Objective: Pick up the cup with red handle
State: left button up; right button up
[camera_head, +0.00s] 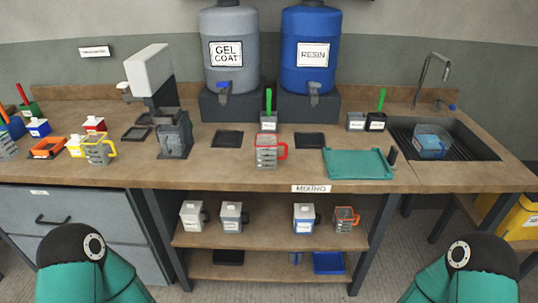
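A clear measuring cup with a red rim and red handle (266,154) stands upright on the workbench (230,178), near its front edge in the middle. Its handle points right. On the shelf below, at the right, is another cup with an orange-red rim and handle (344,222). A clear cup with a yellow handle (97,151) stands on the bench at the left. Only rounded teal and black parts of my arms show at the bottom left and bottom right. Neither gripper is in view, and nothing of mine touches the cups.
A teal tray (358,164) lies right of the cup. A grey container with a green handle (269,124) stands behind it. Gel coat (229,85) and resin drums (309,83) stand at the back. A grey dispenser (174,138) is left; a sink (470,148) is right.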

aim_at(272, 152)
jog(key=k, duration=0.55)
jog(key=u, duration=0.2)
jog(key=i, duration=1.55)
jog(key=z, duration=0.7)
